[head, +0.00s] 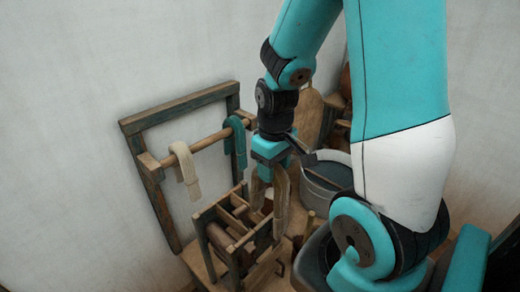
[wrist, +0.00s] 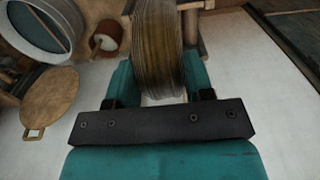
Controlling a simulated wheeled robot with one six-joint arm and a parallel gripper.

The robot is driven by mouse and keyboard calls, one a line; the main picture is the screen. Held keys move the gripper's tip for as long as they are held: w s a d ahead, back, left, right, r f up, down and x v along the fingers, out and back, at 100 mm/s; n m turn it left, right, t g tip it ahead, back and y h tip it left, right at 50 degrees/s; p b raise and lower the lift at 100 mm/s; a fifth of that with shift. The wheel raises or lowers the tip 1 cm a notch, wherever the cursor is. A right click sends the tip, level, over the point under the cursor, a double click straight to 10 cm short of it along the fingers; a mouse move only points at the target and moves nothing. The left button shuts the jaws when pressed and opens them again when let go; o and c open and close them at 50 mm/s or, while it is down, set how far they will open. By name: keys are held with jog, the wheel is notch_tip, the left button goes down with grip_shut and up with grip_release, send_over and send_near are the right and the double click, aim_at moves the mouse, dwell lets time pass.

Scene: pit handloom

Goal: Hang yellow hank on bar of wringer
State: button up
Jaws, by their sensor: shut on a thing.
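The yellow hank, a dull ochre loop of yarn (head: 281,205), hangs down from my gripper (head: 267,172). In the wrist view the hank (wrist: 158,45) is pinched between the two teal fingers of my gripper (wrist: 158,88). What looks like the wringer, a small wooden frame with rollers (head: 229,240), stands just left of and below the hank. I cannot tell whether the hank touches it. My arm and gripper hide part of the area behind, and the bar of the wringer is hard to single out.
A wooden rack (head: 157,198) behind carries a bar (head: 209,140) with a cream hank (head: 186,170) and a teal hank (head: 235,145). A grey round tub (head: 318,187) stands to the right. The wrist view shows a round wooden board (wrist: 48,103) at left.

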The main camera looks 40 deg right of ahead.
send_over(241, 211)
jog(key=shift+w+p, duration=0.15)
jog(key=shift+p, duration=0.2)
notch_tip(241, 211, down, 16)
jog(key=b, duration=1.2)
jog(key=shift+r, duration=0.25)
jog(key=shift+c, duration=0.7)
jog(key=shift+f+b, duration=2.55)
jog(key=shift+f, duration=0.85)
jog(key=o, duration=1.5)
